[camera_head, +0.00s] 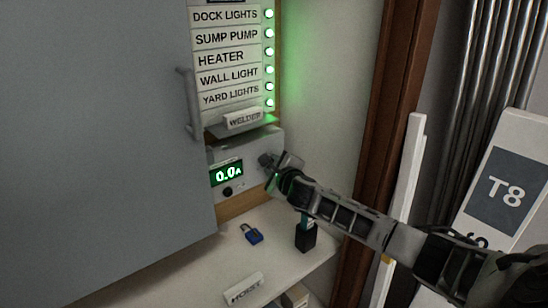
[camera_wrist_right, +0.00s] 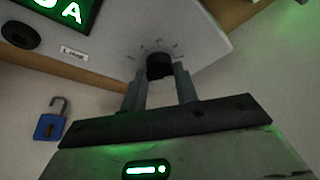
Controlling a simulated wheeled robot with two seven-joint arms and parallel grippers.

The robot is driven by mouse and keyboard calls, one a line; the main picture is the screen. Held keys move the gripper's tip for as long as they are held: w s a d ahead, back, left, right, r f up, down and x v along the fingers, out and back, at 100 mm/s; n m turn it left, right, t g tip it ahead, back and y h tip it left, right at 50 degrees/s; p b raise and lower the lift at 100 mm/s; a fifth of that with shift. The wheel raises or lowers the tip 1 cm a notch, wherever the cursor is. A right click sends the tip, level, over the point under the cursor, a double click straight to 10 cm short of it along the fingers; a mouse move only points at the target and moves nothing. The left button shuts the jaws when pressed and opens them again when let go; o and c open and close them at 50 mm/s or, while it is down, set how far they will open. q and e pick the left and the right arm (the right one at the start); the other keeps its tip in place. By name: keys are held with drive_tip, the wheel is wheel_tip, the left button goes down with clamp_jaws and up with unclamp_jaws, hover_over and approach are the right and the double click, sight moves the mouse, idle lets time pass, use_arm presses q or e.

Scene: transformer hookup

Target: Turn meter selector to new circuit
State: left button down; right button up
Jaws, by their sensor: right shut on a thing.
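The meter (camera_head: 250,150) is a pale box on the back wall with a green display reading 0.0A. Its selector (camera_wrist_right: 159,65) is a small dark knob with tick marks fanned around it in the right wrist view. My right gripper (camera_head: 272,165) is at the right part of the meter's face, and in the head view it hides the selector. In the wrist view the fingers of my right gripper (camera_wrist_right: 160,76) are shut on the knob, one on each side. Which mark the knob points to is too small to tell. My left gripper is not in view.
A black round part (camera_head: 227,191) sits under the display. Above is a label panel (camera_head: 227,58) with lit green lamps; a WELDER plate (camera_head: 243,119) sits below it. A blue open padlock (camera_head: 251,234), a dark block (camera_head: 305,238) and a labelled plate (camera_head: 243,288) are on the shelf.

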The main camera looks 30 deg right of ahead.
drive_tip(key=shift+m, duration=0.3)
drive_tip(key=o, duration=1)
drive_tip(key=shift+c, duration=0.2)
drive_tip(key=shift+s, duration=0.1)
drive_tip(key=v, duration=1.5)
drive_tip(key=shift+s+r, duration=0.35)
